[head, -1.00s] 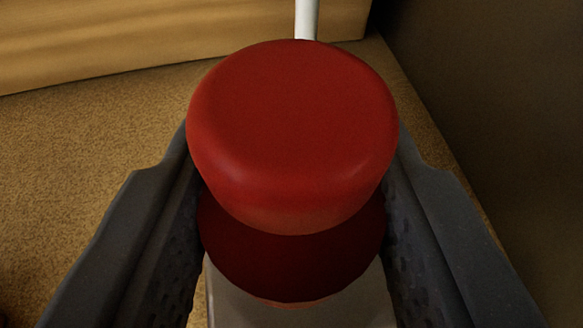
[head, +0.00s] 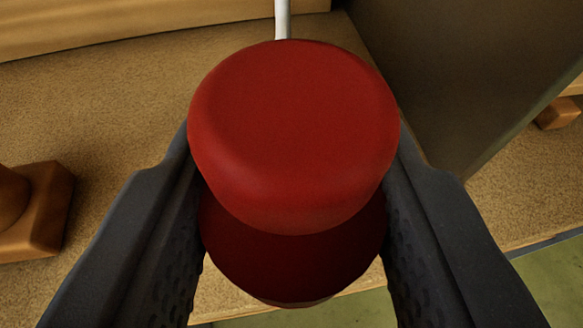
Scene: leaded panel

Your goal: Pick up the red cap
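The red cap (head: 293,130) is a round, thick piece with a flat top and a narrower, darker lower part. It fills the middle of the head view. My gripper (head: 293,170) has one dark finger on each side of the cap, and both fingers press against its sides. The cap sits between them, and the floor and carpet show below it. The inner contact faces are partly hidden by the cap.
A tan carpeted surface (head: 110,115) lies beneath, with a wooden block (head: 45,215) at the left. A wooden board (head: 150,15) runs along the back, near a white post (head: 282,18). A dark panel (head: 440,75) stands at the right. Green floor (head: 555,280) shows lower right.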

